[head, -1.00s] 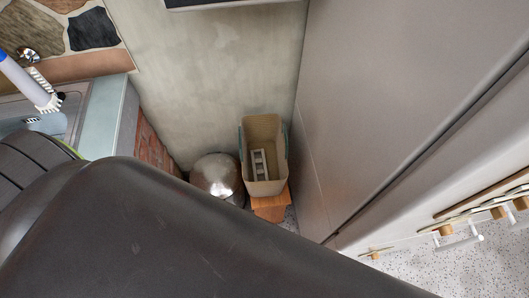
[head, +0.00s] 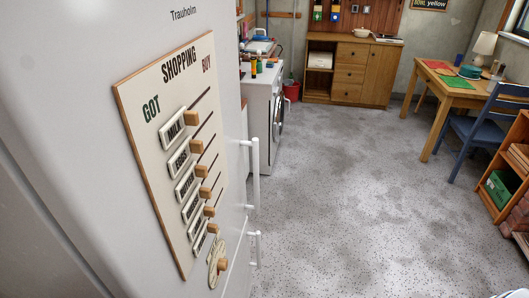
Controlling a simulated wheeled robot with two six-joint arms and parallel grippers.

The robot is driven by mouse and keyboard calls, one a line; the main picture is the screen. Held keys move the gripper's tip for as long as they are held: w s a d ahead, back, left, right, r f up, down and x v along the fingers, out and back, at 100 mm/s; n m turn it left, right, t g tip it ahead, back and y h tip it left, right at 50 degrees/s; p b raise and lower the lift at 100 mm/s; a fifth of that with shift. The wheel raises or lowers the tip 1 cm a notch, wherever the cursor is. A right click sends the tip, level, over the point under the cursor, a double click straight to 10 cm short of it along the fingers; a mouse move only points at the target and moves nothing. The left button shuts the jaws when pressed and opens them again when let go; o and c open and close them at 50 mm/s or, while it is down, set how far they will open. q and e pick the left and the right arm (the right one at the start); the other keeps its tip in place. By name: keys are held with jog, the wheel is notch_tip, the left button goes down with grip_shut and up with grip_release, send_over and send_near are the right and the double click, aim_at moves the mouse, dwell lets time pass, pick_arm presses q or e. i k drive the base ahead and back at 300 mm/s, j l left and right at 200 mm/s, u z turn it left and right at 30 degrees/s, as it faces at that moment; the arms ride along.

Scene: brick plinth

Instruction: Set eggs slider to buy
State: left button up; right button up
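A shopping board (head: 150,90) with a cream face hangs on the pale fridge door at the left of the head view. It is headed SHOPPING, with GOT at its left and BUY at its right. The eggs label (head: 180,159) is the second row down, under the milk label (head: 174,129). The eggs knob (head: 197,147) is a small wooden peg close beside its label, toward the GOT side. Its dark slot runs up and right toward BUY. Neither gripper is in view.
The fridge's white handles (head: 254,170) stick out to the right of the board. A magnet-like piece with another wooden knob (head: 222,264) sits below the board. Open speckled floor (head: 360,190) lies to the right, with a wooden table (head: 455,90) and blue chair (head: 490,125) beyond.

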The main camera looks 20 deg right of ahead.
aim_at(190, 147)
jog(key=z, duration=0.15)
jog(key=l+u, duration=0.15)
jog(key=l, duration=0.3)
jog(key=l+u, duration=0.2)
jog(key=l, duration=0.3)
jog(key=k+l+u, duration=0.15)
jog(key=l, duration=0.3)
jog(key=l+u, duration=0.2)
jog(key=l, duration=0.25)
jog(key=k+l+u, duration=0.15)
jog(key=l, duration=0.25)
